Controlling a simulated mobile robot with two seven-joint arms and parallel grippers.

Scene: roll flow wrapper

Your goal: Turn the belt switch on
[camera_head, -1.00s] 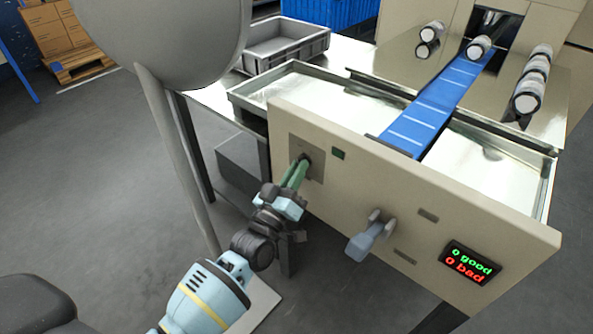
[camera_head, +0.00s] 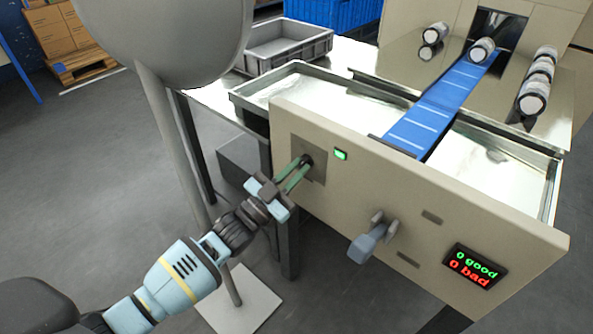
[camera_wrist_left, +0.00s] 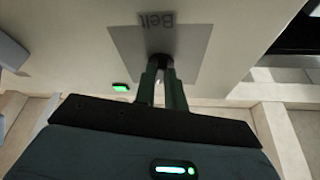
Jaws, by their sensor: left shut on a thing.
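The belt switch (camera_head: 307,160) is a small dark knob on a grey plate at the left of the machine's cream front panel (camera_head: 390,200). The plate reads "Belt", upside down in the left wrist view, where the knob (camera_wrist_left: 160,62) shows between the fingertips. My left gripper (camera_head: 301,168) has its green fingers shut on the knob; the fingertips also show in the left wrist view (camera_wrist_left: 161,72). A small indicator lamp (camera_head: 341,154) beside the plate glows bright green, and it is lit in the left wrist view (camera_wrist_left: 121,88) too. My right gripper is not in view.
A grey-blue lever (camera_head: 366,243) sticks out of the panel right of the switch. A display (camera_head: 474,267) reads 0 good, 0 bad. A blue belt (camera_head: 430,108) runs between metal trays, with wrapped rolls (camera_head: 482,50) at its far end. A grey crate (camera_head: 287,46) stands behind.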

